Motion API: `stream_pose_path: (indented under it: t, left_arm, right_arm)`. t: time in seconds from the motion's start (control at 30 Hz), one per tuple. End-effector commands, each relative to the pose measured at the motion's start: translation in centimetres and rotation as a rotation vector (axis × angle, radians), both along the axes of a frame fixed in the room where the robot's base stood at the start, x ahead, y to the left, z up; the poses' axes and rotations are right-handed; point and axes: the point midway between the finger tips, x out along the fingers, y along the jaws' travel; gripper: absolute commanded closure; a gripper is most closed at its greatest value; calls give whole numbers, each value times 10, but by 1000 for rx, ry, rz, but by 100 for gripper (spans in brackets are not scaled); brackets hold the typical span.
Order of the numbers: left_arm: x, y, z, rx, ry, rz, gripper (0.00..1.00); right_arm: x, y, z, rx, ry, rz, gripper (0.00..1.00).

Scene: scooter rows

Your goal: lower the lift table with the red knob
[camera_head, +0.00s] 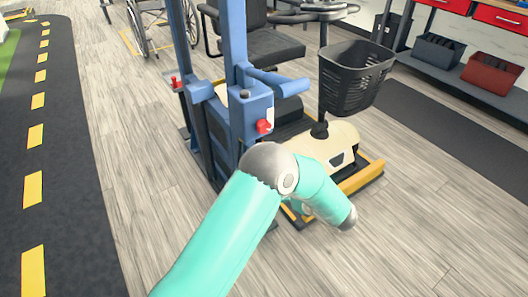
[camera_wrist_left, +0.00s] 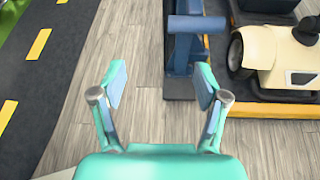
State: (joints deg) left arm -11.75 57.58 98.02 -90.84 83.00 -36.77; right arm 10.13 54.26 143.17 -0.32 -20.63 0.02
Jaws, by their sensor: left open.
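A red knob (camera_head: 264,126) sticks out of the blue control box (camera_head: 250,108) on the blue lift column (camera_head: 232,45). A second red knob (camera_head: 175,83) sits on the left side of the lift frame. The lift table's platform (camera_head: 362,178) has a yellow edge and bears a cream scooter (camera_head: 335,142); its edge also shows in the left wrist view (camera_wrist_left: 275,110). My left arm crosses in front of the lift, its elbow just below the box knob. My left gripper (camera_wrist_left: 160,84) is open and empty above the floor; the head view hides its fingers. No red knob shows in the wrist view.
A blue post with a crossbar (camera_wrist_left: 197,24) stands just beyond my right finger in the wrist view. The scooter's black basket (camera_head: 355,75) rises beside the lift. A wheelchair (camera_head: 150,25) stands at the back. Wood floor (camera_head: 120,120) is clear to the left.

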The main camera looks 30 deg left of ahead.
Motion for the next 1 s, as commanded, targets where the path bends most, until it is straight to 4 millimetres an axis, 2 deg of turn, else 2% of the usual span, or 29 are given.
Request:
stream_pose_path:
  t: [0.03, 0.1, 0.2, 0.3, 0.43, 0.57, 1.0]
  left_arm:
    - [19, -3, 11, 105, -52, -38, 26]
    - [35, -6, 41, 228, -110, -67, 26]
    - [46, -12, 70, 340, -170, -82, 26]
    - [51, -12, 85, 389, -199, -84, 26]
    - [55, -3, 89, 401, -203, -82, 26]
    - [62, 17, 89, 400, -203, -80, 26]
    - [97, 103, 87, 397, -202, -78, 26]
  right_arm:
    - [0, 0, -21, 0, 0, 0, 42]
    - [0, 0, -29, 0, -1, 0, 42]
    - [0, 0, -35, 0, -1, 0, 42]
    - [0, 0, -37, 0, -1, 0, 42]
    - [0, 0, -37, 0, -1, 0, 42]
    - [0, 0, -40, 0, -1, 0, 42]
    - [0, 0, -52, 0, -1, 0, 42]
